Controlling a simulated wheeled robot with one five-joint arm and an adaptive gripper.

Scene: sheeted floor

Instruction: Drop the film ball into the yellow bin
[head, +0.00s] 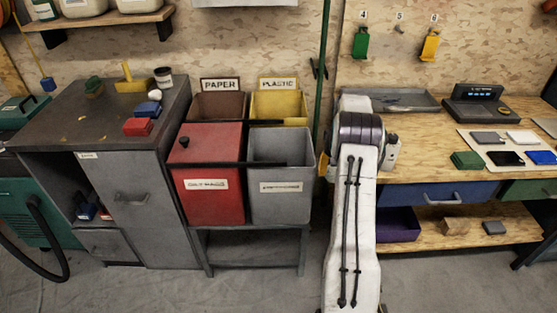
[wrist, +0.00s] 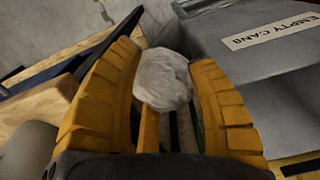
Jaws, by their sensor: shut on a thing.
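The film ball (wrist: 163,80) is a crumpled, whitish clear lump in the wrist view. My gripper (wrist: 168,68) has its yellow ribbed fingers shut on both sides of it. The yellow bin (head: 293,104) stands at the back right of the bin group in the head view, under a PLASTIC sign (head: 279,83). Its open top shows, and the grey bin in front hides its lower part. In the head view my arm stands right of the bins and the ball is hidden. In the wrist view the ball appears left of a grey bin labelled EMPTY CANS (wrist: 273,30).
The grey bin (head: 282,206) is in front of the yellow one. A red lidded bin (head: 210,200) and a brown PAPER bin (head: 217,106) are to the left. A green pole (head: 322,80) rises beside the bins. A wooden workbench (head: 420,165) is on the right.

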